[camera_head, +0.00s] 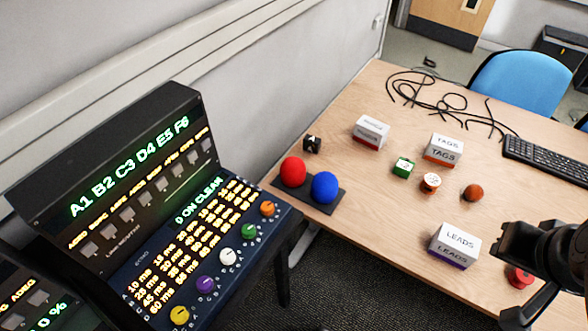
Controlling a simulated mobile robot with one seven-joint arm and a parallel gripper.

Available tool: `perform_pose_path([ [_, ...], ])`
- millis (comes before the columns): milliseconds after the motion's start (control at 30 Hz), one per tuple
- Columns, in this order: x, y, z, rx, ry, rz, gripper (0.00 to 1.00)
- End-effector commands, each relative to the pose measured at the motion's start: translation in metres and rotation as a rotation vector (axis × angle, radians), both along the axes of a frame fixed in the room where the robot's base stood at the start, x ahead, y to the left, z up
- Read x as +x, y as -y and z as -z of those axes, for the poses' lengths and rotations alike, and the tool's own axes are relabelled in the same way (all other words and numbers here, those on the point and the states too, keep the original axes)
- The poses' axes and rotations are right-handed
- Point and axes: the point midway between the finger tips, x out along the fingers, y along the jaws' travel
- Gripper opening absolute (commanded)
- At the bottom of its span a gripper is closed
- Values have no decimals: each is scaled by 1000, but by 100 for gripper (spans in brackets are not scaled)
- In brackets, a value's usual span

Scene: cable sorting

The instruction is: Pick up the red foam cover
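A round red foam cover (293,171) sits at the left end of a dark pad on the wooden table, touching or nearly touching a similar blue foam cover (325,187) on its right. Its top and front are in plain view. My gripper (503,258) is dark and partly in the picture at the right edge, well away to the right of the red cover. Its fingers are only partly visible, so I cannot tell whether they are open or shut. Nothing of mine touches the red cover.
The table holds a LEADS box (455,246), a TAGS box (443,149), another white box (370,132), small round items, loose cables and a keyboard (548,160). A red spool-like item (519,277) is near my gripper. A dark console (150,220) stands left of the table.

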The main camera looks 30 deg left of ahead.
Motion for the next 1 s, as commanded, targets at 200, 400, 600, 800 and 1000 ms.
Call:
perform_pose_path([
  [200, 0, 0, 0, 0, 0, 0, 36],
  [400, 0, 0, 0, 0, 0, 0, 42],
  [600, 0, 0, 0, 0, 0, 0, 58],
  [800, 0, 0, 0, 0, 0, 0, 75],
  [1000, 0, 0, 0, 0, 0, 0, 91],
])
